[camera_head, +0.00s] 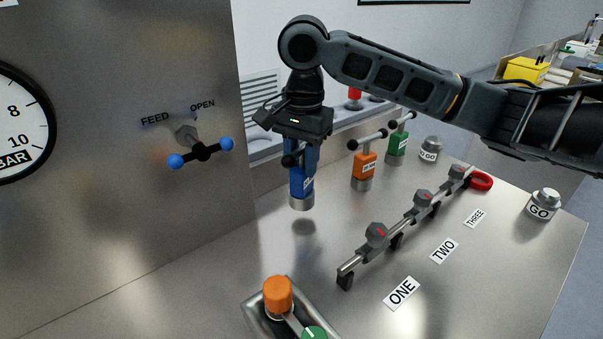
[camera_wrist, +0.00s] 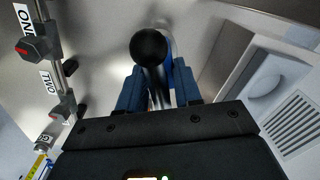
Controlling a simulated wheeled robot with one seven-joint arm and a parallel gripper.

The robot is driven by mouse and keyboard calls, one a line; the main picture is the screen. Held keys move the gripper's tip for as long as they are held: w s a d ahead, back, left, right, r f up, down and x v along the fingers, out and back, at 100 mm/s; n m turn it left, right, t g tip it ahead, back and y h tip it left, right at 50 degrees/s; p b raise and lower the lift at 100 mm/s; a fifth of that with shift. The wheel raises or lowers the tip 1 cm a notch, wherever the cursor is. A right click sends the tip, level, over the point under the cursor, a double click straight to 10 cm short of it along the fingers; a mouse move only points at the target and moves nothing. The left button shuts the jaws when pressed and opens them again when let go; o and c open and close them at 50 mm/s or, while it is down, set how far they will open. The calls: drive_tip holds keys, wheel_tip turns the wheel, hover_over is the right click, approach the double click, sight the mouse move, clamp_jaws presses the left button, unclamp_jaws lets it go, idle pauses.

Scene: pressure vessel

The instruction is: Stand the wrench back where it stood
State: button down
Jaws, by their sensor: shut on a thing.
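The blue wrench (camera_head: 301,182) has a blue labelled body, a silver socket end pointing down and a black ball-ended bar at its top. My gripper (camera_head: 300,158) is shut on it and holds it upright above the metal bench, with a shadow below it. In the wrist view, a black ball of the wrench (camera_wrist: 149,47) shows in front of my two blue fingers (camera_wrist: 158,92), hiding much of the body. The wrench's label is too small to read.
An orange wrench (camera_head: 364,166) and a green wrench (camera_head: 398,143) stand behind, to the right. A rail with several knobs (camera_head: 376,235) crosses the bench at right. A tray with an orange-capped part (camera_head: 278,295) is in front. The feed valve (camera_head: 203,152) is on the left wall.

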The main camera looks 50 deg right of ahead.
sight(302, 168)
drive_tip(key=shift+f, duration=1.8)
drive_tip(key=shift+f, duration=0.1)
drive_tip(key=c, duration=0.8)
unclamp_jaws()
drive_tip(key=r, duration=1.2)
drive_tip(key=shift+s+r, duration=0.1)
drive_tip(key=shift+s, duration=0.1)
